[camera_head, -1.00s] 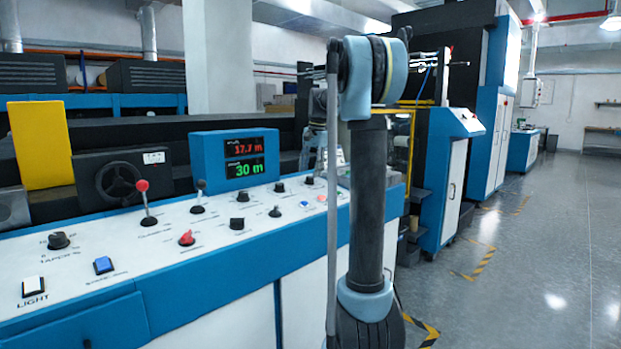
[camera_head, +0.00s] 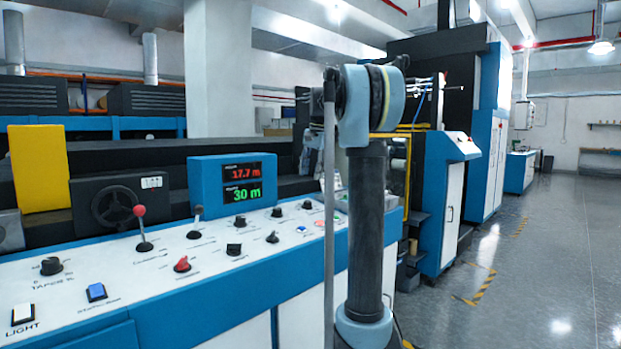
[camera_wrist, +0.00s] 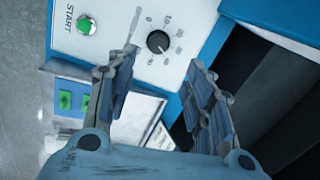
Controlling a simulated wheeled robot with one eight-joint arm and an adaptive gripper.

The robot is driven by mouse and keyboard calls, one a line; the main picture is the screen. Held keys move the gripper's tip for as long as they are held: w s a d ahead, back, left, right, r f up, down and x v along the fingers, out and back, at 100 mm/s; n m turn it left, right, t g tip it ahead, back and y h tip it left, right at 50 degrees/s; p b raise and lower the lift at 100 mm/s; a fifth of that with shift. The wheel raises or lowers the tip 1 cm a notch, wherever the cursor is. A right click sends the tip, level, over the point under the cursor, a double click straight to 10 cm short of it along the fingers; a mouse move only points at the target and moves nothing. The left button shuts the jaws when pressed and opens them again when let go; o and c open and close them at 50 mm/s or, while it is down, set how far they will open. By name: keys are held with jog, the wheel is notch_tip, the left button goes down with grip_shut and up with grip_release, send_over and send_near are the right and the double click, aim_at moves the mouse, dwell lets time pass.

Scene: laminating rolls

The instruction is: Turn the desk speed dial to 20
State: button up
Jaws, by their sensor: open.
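In the wrist view, a round black dial (camera_wrist: 158,41) sits on a white panel with scale marks and numbers around it. Its white pointer line is too small to read against the scale, and a grey finger partly covers the panel beside it. My gripper (camera_wrist: 162,65) is open and empty. Its two jointed fingers are spread on either side below the dial in the picture, and the dial shows in the gap beyond them. Contact with it cannot be seen. In the head view my arm hides the gripper and that dial.
A green START button (camera_wrist: 86,26) lies left of the dial; more green buttons (camera_wrist: 66,100) sit lower left. In the head view, a long white console (camera_head: 130,268) carries knobs, levers and a display (camera_head: 240,182) reading 17.7 m and 30 m. Open floor (camera_head: 540,260) lies right.

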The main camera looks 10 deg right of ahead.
jog(key=n, duration=0.1)
send_near(308, 202)
jog(key=shift+n, duration=0.3)
jog(key=f, duration=0.3)
jog(key=w+f, duration=0.1)
jog(key=f, duration=0.1)
jog(key=a+f, duration=0.1)
jog(key=f, duration=0.2)
jog(key=shift+w+a+f, duration=0.1)
jog(key=shift+w+f, duration=0.15)
jog(key=shift+f, duration=0.05)
jog(key=shift+c, duration=0.4)
jog(key=c, duration=1)
